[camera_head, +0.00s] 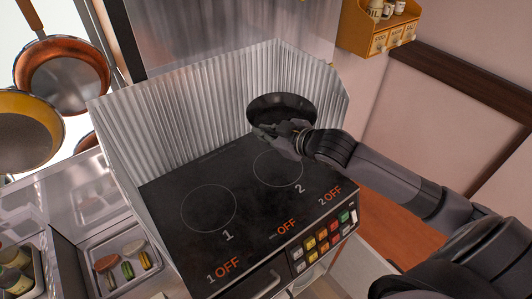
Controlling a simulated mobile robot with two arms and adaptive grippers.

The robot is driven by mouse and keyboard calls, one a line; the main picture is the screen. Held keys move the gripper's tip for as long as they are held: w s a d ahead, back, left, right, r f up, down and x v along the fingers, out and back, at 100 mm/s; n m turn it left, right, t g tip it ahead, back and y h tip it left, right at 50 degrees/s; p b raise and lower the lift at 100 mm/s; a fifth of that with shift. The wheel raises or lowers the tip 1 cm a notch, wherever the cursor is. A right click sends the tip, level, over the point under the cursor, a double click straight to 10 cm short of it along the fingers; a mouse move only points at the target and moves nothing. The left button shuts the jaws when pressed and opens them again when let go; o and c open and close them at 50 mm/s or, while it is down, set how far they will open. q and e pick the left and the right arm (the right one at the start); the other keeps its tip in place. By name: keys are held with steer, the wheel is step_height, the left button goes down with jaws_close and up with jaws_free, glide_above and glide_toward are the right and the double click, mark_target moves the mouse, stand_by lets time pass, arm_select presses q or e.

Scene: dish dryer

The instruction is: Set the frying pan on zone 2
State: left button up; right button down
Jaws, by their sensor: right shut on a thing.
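The black frying pan (283,104) is at the back right of the black cooktop (236,240). My right gripper (278,136) is shut on the pan, on its near side; the handle is mostly hidden by the gripper. The pan appears raised over the area behind the zone 2 ring (277,170), close to the corrugated metal guard. I cannot tell exactly how high it is. The zone 2 ring is bare and partly covered in view by my gripper. The zone 1 ring (208,209) at the left is empty. My left gripper is not in view.
A corrugated guard (190,116) surrounds the back and sides of the cooktop. Coloured buttons (321,239) line its front right. Pans (62,75) hang at the left. A tray (92,262) with macarons stands at the lower left. A small spice shelf (372,38) hangs upper right.

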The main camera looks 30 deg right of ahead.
steer(key=shift+w+r, duration=0.2)
steer(key=shift+r, duration=0.05)
steer(key=shift+f, duration=0.35)
step_height(320, 180, down, 19)
steer(key=shift+f+p, duration=0.1)
steer(key=shift+p, duration=0.4)
steer(key=c, duration=2.2)
jaws_free()
steer(key=shift+f, duration=0.15)
steer(key=o, duration=0.5)
